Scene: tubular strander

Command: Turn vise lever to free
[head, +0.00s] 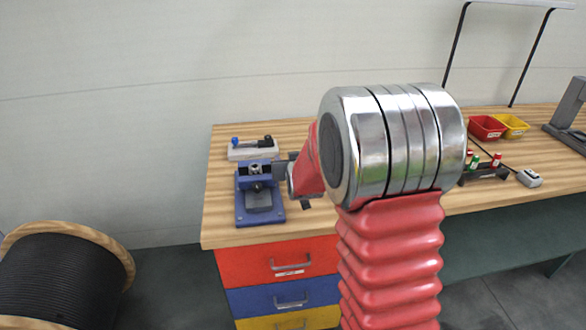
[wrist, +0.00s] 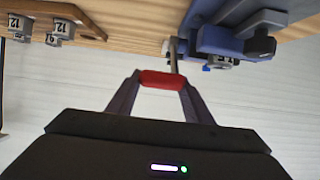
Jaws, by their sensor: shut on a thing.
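The blue vise (head: 260,200) stands on the left part of the wooden workbench. In the wrist view, the vise (wrist: 225,38) shows at the upper right, seen upside down. Its lever has a red grip (wrist: 162,79) on a thin metal rod (wrist: 174,52) that runs up to the vise body. My gripper (wrist: 160,84) is shut on the red grip, one dark finger at each end of it. In the head view my own arm hides the red grip and most of my gripper. The lever's angle against any mark cannot be read.
A pale block with a blue and a black knob (head: 252,150) sits behind the vise. Red (head: 486,127) and yellow (head: 512,126) bins and a small dark rack (head: 484,173) are at the right. A cable reel (head: 65,275) stands on the floor at left.

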